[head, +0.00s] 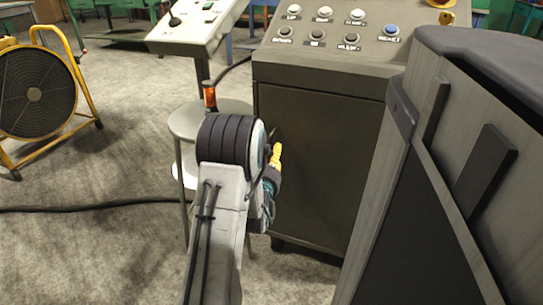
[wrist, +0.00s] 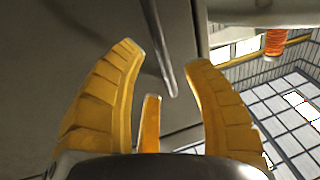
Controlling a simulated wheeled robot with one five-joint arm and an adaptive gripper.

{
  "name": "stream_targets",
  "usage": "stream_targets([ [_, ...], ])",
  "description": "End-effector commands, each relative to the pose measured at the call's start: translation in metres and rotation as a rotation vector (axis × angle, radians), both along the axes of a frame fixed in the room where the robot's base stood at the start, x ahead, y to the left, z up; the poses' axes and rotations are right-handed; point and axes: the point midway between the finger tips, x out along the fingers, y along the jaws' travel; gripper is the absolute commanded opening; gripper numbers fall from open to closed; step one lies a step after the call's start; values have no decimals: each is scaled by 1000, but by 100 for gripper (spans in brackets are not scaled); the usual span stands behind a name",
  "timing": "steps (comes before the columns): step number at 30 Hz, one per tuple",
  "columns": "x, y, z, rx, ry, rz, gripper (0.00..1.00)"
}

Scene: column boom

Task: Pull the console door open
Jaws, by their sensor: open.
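The console (head: 330,75) stands ahead, with a sloped button panel on top. Its dark grey door (head: 325,165) fills the front below and looks shut. The door's face also shows in the wrist view (wrist: 60,50). A thin metal bar handle (wrist: 157,45) stands off the door near its edge, and its end lies between my fingertips. My gripper (wrist: 165,57) has yellow fingers, spread open on both sides of the handle, with no visible grip on it. In the head view my gripper (head: 275,157) is at the door's left edge, partly hidden by my arm.
A round stool (head: 185,122) with an orange bottle (head: 209,96) stands left of the console, close to my arm. A second control panel (head: 195,27) is behind it. A yellow-framed fan (head: 38,92) and a floor cable (head: 95,207) are at left.

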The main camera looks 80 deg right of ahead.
Motion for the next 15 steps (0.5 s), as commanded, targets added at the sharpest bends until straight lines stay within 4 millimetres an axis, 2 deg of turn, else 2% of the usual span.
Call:
stream_targets([
  [7, -1, -23, 0, -1, 0, 0, 45],
  [15, -1, -34, 1, 0, 0, 0, 45],
])
